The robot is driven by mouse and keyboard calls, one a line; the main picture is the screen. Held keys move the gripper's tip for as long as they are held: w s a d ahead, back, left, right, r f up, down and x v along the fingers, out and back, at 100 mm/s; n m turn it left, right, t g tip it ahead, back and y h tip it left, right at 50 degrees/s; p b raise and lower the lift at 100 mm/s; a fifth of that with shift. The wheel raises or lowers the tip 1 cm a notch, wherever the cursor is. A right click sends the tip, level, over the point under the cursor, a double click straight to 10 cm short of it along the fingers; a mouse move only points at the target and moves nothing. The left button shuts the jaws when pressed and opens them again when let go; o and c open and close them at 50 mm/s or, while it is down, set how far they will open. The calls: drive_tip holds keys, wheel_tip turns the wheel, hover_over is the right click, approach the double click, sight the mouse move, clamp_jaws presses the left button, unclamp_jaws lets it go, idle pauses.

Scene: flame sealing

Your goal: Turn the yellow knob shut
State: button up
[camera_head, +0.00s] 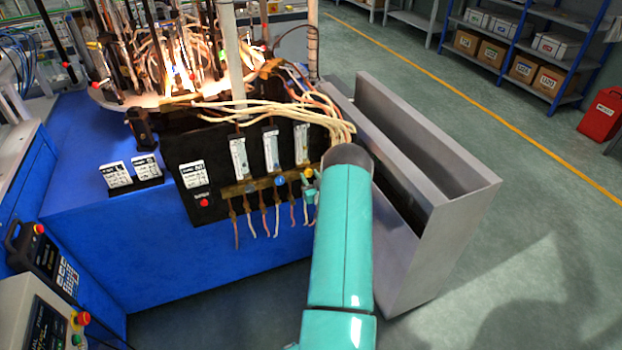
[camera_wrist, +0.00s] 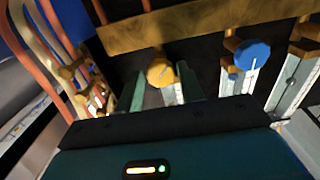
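The yellow knob (camera_wrist: 160,72) shows in the wrist view on a brass bar, with a pale mark on its face. In the head view the yellow knob (camera_head: 309,174) is small at the right end of the panel's knob row. My gripper (camera_wrist: 163,82) is open, its two teal fingers apart on either side of the knob's lower part in the wrist view. Gaps show between the knob and the fingers, and I cannot tell how far the tips reach along it. In the head view my arm hides most of the gripper (camera_head: 309,191).
A blue knob (camera_wrist: 250,56) is beside the yellow one; it also shows in the head view (camera_head: 280,182). Flow tubes (camera_head: 270,150) and cream hoses (camera_head: 270,108) crowd the black panel (camera_head: 207,152). A grey metal bin (camera_head: 455,215) stands close right of my arm. Flames burn behind.

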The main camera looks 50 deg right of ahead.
drive_tip(key=c, duration=0.5)
drive_tip(key=shift+c, duration=0.2)
